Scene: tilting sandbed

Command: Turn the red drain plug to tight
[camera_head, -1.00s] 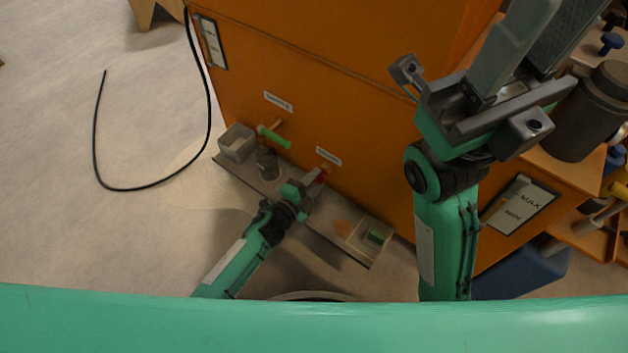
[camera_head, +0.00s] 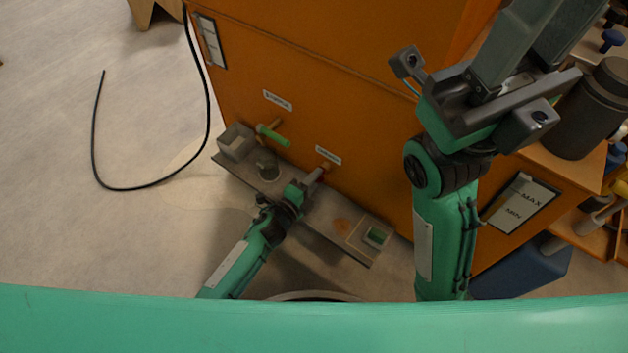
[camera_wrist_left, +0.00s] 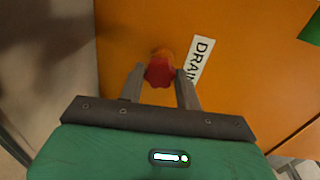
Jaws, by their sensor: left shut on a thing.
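The red drain plug (camera_wrist_left: 159,72) sits on an orange fitting in the orange cabinet wall, beside a white label reading DRAIN (camera_wrist_left: 199,60). In the left wrist view my left gripper (camera_wrist_left: 160,78) has one finger on each side of the plug and is shut on it. In the head view the left gripper (camera_head: 313,178) reaches the low cabinet wall and hides nearly all of the plug. My right gripper (camera_head: 490,85) is raised at the upper right in front of the cabinet, away from the plug. Whether its jaws are open is unclear.
A green-handled valve (camera_head: 273,136) sticks out of the orange cabinet (camera_head: 340,90) left of the plug. Below runs a grey shelf (camera_head: 318,225) with a grey box (camera_head: 237,142) and a small green item (camera_head: 376,237). A black hose (camera_head: 96,130) lies on the floor.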

